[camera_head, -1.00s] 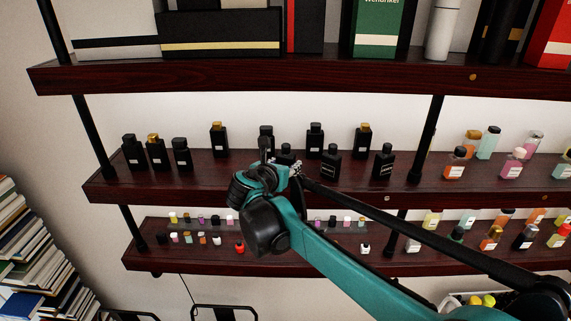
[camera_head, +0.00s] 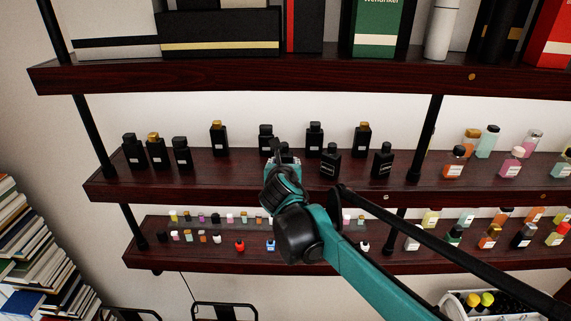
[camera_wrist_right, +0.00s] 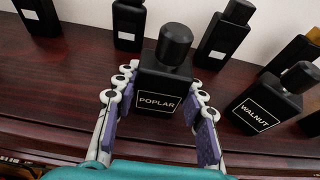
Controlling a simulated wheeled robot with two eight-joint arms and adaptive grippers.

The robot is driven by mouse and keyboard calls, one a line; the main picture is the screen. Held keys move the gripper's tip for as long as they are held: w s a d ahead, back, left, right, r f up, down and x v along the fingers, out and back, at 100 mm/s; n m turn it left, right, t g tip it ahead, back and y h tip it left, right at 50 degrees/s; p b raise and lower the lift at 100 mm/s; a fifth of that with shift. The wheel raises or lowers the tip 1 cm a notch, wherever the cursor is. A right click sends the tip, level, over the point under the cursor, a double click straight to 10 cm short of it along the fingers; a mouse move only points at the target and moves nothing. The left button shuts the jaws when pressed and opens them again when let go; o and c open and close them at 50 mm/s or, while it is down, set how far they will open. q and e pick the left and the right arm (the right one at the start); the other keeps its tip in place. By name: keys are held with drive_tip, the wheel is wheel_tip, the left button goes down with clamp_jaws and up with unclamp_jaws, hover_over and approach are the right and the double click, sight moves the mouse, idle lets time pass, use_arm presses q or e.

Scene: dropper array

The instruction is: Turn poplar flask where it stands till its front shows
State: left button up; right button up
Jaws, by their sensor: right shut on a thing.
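The poplar flask (camera_wrist_right: 162,90) is a square black bottle with a round black cap, upright on the middle shelf in the right wrist view. Its POPLAR label faces the wrist camera, slightly tilted in the picture. My right gripper (camera_head: 283,161) is shut on the flask, with purple-padded fingers on both sides of its body. In the head view the gripper and wrist cover most of the flask. My left gripper is not in view.
The walnut flask (camera_wrist_right: 263,105) stands close to the right of my fingers. More black bottles stand behind, including one (camera_wrist_right: 129,24) at the back left. The middle shelf (camera_head: 230,180) has bare room left of the gripper. Small bottles line the shelf below.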

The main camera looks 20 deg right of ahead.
drive_tip(key=shift+a, duration=0.1)
idle(0.3)
drive_tip(key=o, duration=1.4)
drive_tip(key=v, duration=1.2)
